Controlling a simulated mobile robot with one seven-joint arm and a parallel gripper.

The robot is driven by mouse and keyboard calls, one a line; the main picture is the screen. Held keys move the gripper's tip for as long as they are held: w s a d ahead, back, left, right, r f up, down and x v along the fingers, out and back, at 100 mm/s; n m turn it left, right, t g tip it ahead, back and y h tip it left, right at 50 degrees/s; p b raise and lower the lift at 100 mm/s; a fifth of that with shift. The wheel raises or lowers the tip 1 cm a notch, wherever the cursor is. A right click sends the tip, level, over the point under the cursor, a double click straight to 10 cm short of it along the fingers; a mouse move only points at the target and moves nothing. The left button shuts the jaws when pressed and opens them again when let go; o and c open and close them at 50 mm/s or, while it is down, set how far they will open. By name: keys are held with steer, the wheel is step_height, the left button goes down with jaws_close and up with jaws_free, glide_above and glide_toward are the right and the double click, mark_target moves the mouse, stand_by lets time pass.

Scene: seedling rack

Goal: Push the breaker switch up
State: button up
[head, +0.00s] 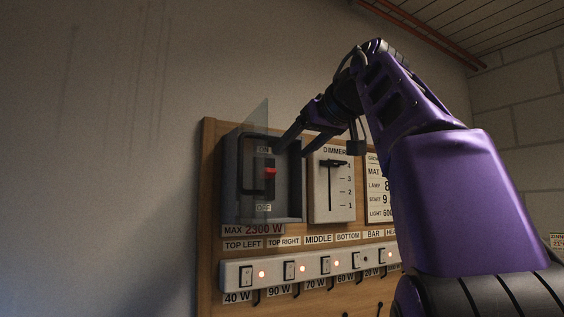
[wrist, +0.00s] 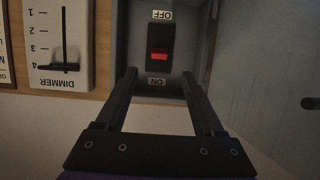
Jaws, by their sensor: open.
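The breaker switch (head: 270,171) is a red-tipped lever in a black slot, inside a grey box (head: 293,219) on the wooden board. ON is marked above it and OFF below. The red part sits in the slot's upper half, toward ON. The upside-down wrist view also shows the switch (wrist: 158,55), with the ON label (wrist: 157,82) nearer me. A clear cover (head: 262,120) with a black handle stands swung open at the box's left. My gripper (head: 293,148) is open and empty at the upper part of the box; in the wrist view its fingers (wrist: 159,73) point toward the switch from the ON side.
A dimmer slider (head: 331,163) is right of the box, its knob near 4. A placard (head: 377,185) is partly hidden by my arm. Below is a strip of rocker switches (head: 289,271) with lit red lamps. Bare wall (head: 110,150) lies to the left.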

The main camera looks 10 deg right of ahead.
steer(key=v, duration=0.7)
steer(key=shift+s+r, duration=0.2)
steer(key=shift+s, duration=0.15)
steer(key=shift+w+d, duration=0.1)
